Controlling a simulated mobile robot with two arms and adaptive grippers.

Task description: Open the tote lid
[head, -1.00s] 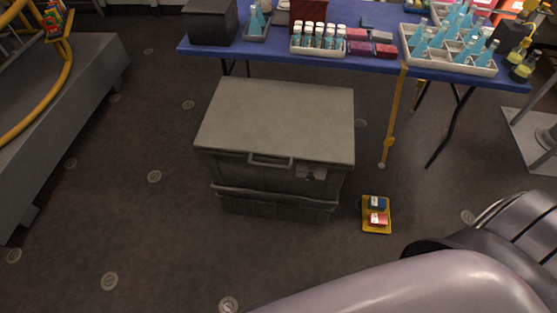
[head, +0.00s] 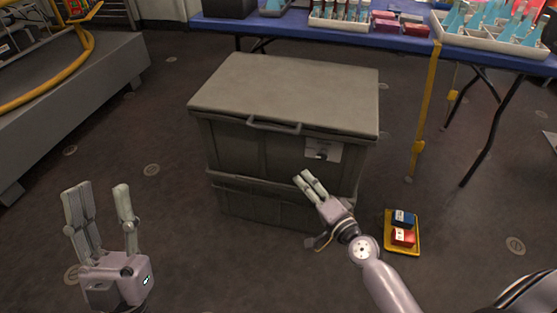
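The grey tote (head: 245,150) stands on the floor in the middle of the head view. Its flat lid (head: 290,92) lies shut on top, with a bar handle (head: 273,125) at the front edge. My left gripper (head: 98,205) is at the lower left, pointing up, its fingers wide apart and empty, well clear of the tote. My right gripper (head: 311,184) is in front of the tote's right front side, below the lid and handle. Its fingers look close together, and I cannot tell if they are shut or whether they touch the tote.
A blue table (head: 310,28) with bottle trays (head: 500,36) and boxes stands behind the tote. A yellow tray (head: 403,234) with small blue and red boxes lies on the floor at right. A grey platform (head: 75,90) is at left. Floor between is clear.

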